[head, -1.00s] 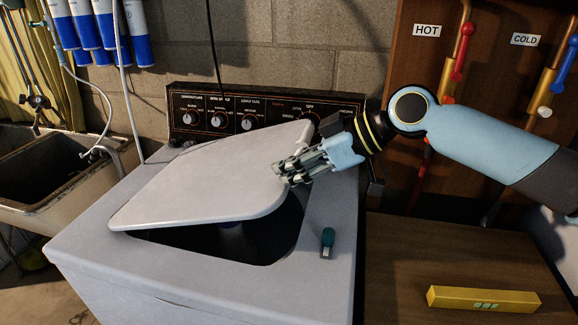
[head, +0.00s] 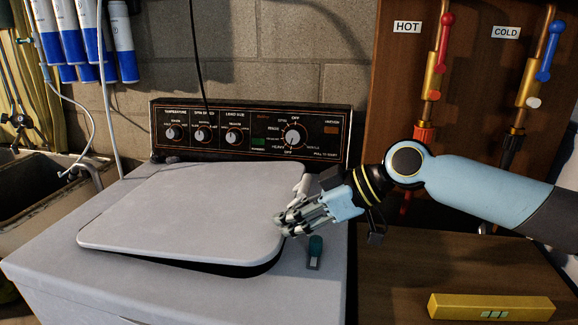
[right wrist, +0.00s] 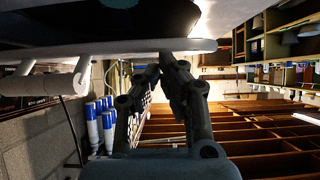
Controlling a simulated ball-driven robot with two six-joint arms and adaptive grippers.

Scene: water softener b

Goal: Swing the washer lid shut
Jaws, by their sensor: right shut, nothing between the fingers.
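The pale washer lid (head: 185,210) lies low over the washer's top opening. It is slightly tilted, with a thin dark gap under its front and right edge. My right gripper (head: 281,224) is at the lid's right edge, its fingers together and nothing held. In the right wrist view the fingertips (right wrist: 162,60) are close to the lid's edge (right wrist: 130,47); I cannot tell whether they touch. The white washer (head: 190,297) has a black control panel (head: 250,133) with several knobs behind the lid. My left gripper does not show.
A small teal-capped object (head: 315,252) sits on the washer top, just right of the lid. A yellow bar (head: 490,307) lies on the wooden surface (head: 420,262) at right. A sink (head: 45,190) stands at left. HOT and COLD valve pipes are on the back board.

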